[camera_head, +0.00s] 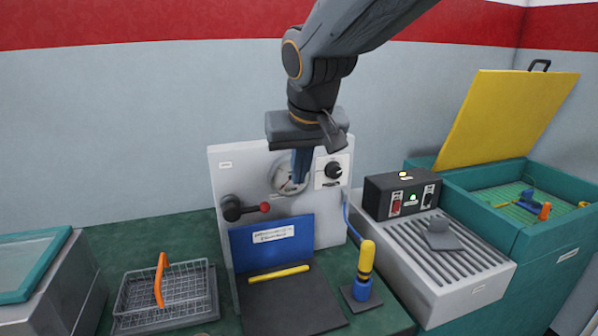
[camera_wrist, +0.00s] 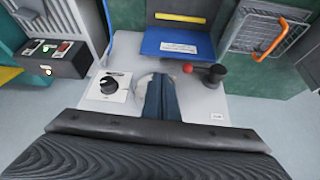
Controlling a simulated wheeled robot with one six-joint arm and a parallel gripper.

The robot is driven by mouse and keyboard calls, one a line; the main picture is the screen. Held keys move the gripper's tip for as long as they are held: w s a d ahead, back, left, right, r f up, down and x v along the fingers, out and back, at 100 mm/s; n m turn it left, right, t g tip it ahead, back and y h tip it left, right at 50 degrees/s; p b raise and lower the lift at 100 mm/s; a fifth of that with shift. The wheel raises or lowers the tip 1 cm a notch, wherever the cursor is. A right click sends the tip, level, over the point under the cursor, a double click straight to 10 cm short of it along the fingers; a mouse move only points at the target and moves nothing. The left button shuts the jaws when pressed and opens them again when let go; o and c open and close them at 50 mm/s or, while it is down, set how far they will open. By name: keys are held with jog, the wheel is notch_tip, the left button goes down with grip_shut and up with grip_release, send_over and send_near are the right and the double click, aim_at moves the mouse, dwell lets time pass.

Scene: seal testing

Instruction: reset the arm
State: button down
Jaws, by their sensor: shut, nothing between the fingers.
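My gripper (camera_head: 301,166) hangs from my arm in front of the upright white panel (camera_head: 230,172), fingers pointing down. Its blue fingers are together with nothing between them; they also show in the wrist view (camera_wrist: 160,97). Behind the fingers is a round gauge (camera_head: 285,177), partly hidden by them. A black knob (camera_head: 334,170) is on the panel to the right of the fingers. A black lever with a red ball end (camera_head: 264,207) is below left. I cannot tell whether the fingers touch the panel.
A blue labelled plate (camera_head: 273,250) and yellow bar (camera_head: 279,272) are below. A wire basket with an orange handle (camera_head: 160,280) stands left. A blue-yellow tool (camera_head: 364,270), black control box (camera_head: 402,192) and teal tank with raised yellow lid (camera_head: 507,118) are right.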

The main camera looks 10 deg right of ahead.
jog(key=s+d+f+g, duration=0.1)
jog(key=s+d+f, duration=0.2)
jog(key=s+f, duration=0.2)
jog(key=s+d+f+m+g, duration=0.1)
jog(key=s+d+f, duration=0.3)
jog(key=f, duration=0.4)
jog(key=s+d+f+g, duration=0.3)
jog(key=s+d+f, duration=0.1)
jog(key=f, duration=0.3)
jog(key=shift+s+d+f+h, duration=0.25)
jog(key=shift+s+f+h, duration=0.1)
jog(key=shift+s, duration=0.55)
jog(key=shift+s, duration=0.1)
